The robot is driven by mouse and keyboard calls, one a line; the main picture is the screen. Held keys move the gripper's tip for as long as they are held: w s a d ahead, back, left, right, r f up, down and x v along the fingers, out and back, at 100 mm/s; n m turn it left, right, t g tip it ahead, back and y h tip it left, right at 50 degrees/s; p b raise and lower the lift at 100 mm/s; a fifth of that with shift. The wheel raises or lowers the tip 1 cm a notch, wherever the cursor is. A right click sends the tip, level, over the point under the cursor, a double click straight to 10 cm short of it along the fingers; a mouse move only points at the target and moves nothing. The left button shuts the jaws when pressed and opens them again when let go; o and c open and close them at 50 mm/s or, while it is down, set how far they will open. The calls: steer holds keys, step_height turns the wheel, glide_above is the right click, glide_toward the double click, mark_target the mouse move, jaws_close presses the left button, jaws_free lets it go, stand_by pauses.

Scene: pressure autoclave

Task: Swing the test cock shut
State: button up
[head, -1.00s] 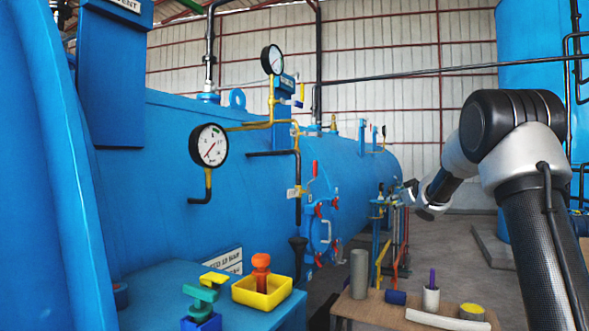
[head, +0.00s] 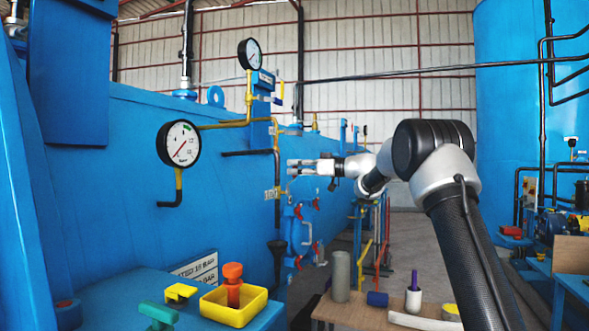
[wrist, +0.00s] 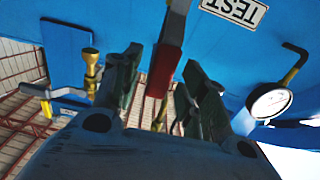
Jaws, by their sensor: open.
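The test cock (head: 272,192) sits on the dark vertical pipe on the blue vessel's side in the head view. In the wrist view its red lever (wrist: 164,70) lies between the two fingers of my gripper (wrist: 160,68); a TEST label (wrist: 236,10) shows upside down above it. My gripper is open, with a finger on each side of the lever. Contact with the lever cannot be told. In the head view my gripper (head: 297,167) reaches left to the pipe and hides the lever.
A pressure gauge (head: 178,143) on a yellow pipe stands left of the cock, and a second gauge (head: 250,54) is above. Below are a yellow tray (head: 210,310) with an orange object and a wooden table (head: 345,315) with several parts. Floor at the middle is open.

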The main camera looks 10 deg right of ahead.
steer(key=shift+w+a, duration=0.35)
steer(key=shift+a, duration=0.15)
steer(key=shift+c, duration=0.2)
jaws_close()
